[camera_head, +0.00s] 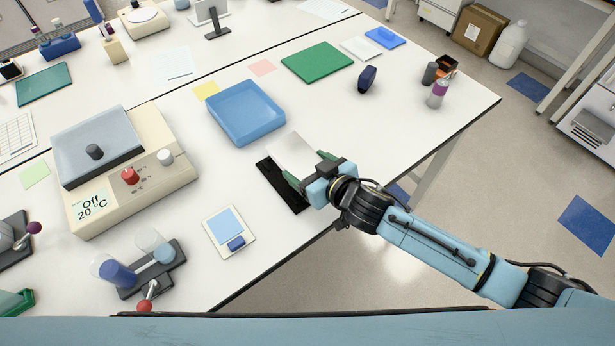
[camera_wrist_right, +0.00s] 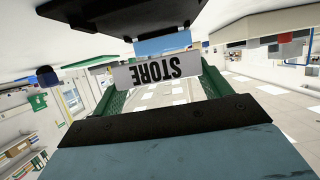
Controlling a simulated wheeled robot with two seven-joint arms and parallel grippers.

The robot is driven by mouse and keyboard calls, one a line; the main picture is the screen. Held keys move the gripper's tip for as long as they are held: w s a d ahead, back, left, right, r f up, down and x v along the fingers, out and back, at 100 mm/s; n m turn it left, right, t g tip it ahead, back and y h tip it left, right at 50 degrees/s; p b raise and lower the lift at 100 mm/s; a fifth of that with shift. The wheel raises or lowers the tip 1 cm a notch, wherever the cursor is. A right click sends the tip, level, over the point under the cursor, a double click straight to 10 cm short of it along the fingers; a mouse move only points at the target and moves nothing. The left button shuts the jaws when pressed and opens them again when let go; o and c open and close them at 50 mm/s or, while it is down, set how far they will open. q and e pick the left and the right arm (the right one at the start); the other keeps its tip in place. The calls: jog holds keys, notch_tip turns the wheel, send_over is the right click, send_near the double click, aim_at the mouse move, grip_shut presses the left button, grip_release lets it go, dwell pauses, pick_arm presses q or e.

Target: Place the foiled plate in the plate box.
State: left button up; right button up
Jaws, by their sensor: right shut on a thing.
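The foiled plate (camera_head: 290,151) is a pale, thin plate between the green fingers of my right gripper (camera_head: 308,169). It is held tilted above or beside a long black stand (camera_head: 268,175) near the table's front edge; I cannot tell whether they touch. In the right wrist view the plate's end (camera_wrist_right: 158,72) bears an upside-down "STORE" label between the fingers of my right gripper (camera_wrist_right: 163,82). The likely plate box is an open, empty blue tray (camera_head: 245,112), beyond and left of the gripper. My left gripper is not in view.
A small card with a blue panel (camera_head: 226,222) lies in front. A green mat (camera_head: 317,61), a dark blue object (camera_head: 367,79) and bottles (camera_head: 438,92) are farther right.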

jog(key=shift+f, duration=2.15)
jog(key=shift+f, duration=0.15)
jog(key=shift+f+b, duration=0.15)
jog(key=shift+b, duration=0.15)
jog(key=o, duration=1.1)
